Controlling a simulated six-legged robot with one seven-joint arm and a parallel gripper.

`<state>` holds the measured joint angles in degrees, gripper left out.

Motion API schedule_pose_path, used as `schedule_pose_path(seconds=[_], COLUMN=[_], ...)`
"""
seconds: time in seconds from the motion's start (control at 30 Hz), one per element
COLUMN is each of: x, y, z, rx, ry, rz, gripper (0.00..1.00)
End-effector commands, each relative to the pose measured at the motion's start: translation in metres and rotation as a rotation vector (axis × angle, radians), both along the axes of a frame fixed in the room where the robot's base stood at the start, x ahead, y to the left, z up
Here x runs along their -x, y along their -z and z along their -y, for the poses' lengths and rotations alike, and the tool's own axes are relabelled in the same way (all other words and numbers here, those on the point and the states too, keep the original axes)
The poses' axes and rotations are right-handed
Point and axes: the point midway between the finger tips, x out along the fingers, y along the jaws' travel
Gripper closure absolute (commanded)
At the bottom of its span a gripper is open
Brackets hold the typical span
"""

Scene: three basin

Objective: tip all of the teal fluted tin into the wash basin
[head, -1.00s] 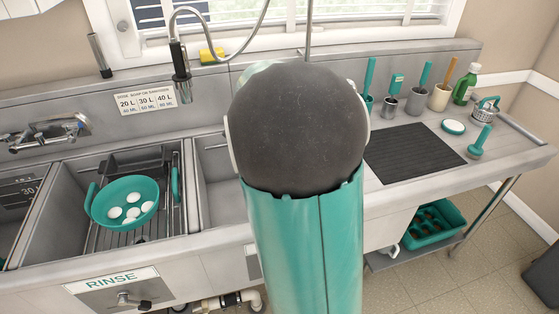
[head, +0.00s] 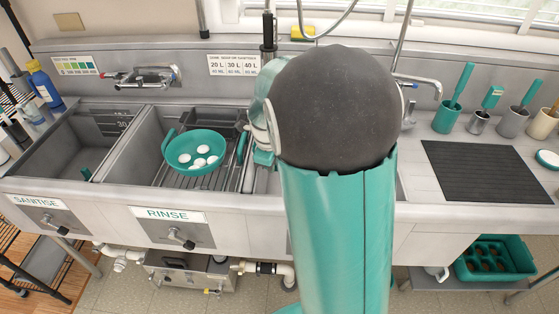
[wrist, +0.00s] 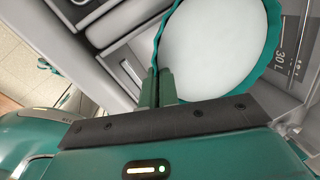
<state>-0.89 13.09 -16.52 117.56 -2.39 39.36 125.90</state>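In the wrist view the teal fluted tin (wrist: 271,62) is close up, with a wavy teal rim around a smooth white filling (wrist: 213,45). My gripper (wrist: 160,80) has its two fingers close together on the tin's near left rim, apparently pinching it. The tin and my gripper are hidden behind my arm in the head view. The wash basin is mostly hidden there too; only a strip shows beside the rinse basin.
A teal colander (head: 191,172) with several white rounds stands in the rinse basin (head: 130,165). The sanitise basin (head: 70,150) is further left. A dark ribbed mat (head: 485,172) lies on the right drainboard, with cups of tools behind it. A faucet (head: 150,76) projects from the back wall.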

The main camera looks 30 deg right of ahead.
Motion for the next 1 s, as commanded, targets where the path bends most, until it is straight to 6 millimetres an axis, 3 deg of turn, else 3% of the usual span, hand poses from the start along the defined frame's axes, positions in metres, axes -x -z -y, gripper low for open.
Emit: schedule_pose_path(seconds=[1.0], x=[0.007], y=[-0.009], z=[0.010], rx=[-0.081], ry=[0.002], rz=[0.055], gripper=[1.00])
